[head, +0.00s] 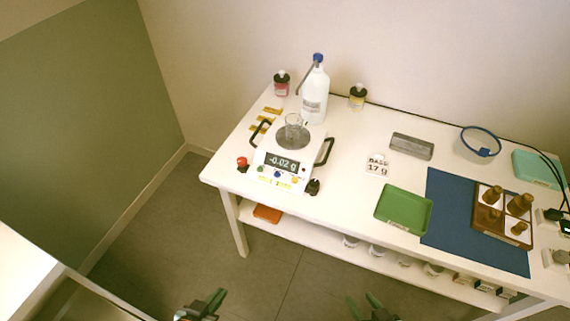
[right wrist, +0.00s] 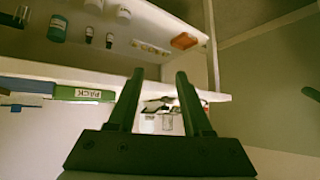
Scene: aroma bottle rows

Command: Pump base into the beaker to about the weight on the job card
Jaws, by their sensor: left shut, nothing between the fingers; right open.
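A clear glass beaker (head: 293,127) stands on the round pan of the white scale (head: 268,180), whose display (head: 283,162) reads about -0.02 g. A white job card (head: 377,166) right of the scale reads "BASE 17 g". My left gripper (head: 207,302) is shut and empty, low in front of the table. My right gripper (head: 372,305) is open and empty, also in front of the table; its fingers show in the right wrist view (right wrist: 158,85).
Two small bottles, red (head: 282,85) and yellow (head: 357,98), flank the pump bottle. A green tray (head: 403,210), blue mat (head: 450,235), wooden holder with brown bottles (head: 490,221), grey block (head: 411,147) and blue-rimmed bowl (head: 477,143) lie right. A lower shelf (head: 320,247) holds jars.

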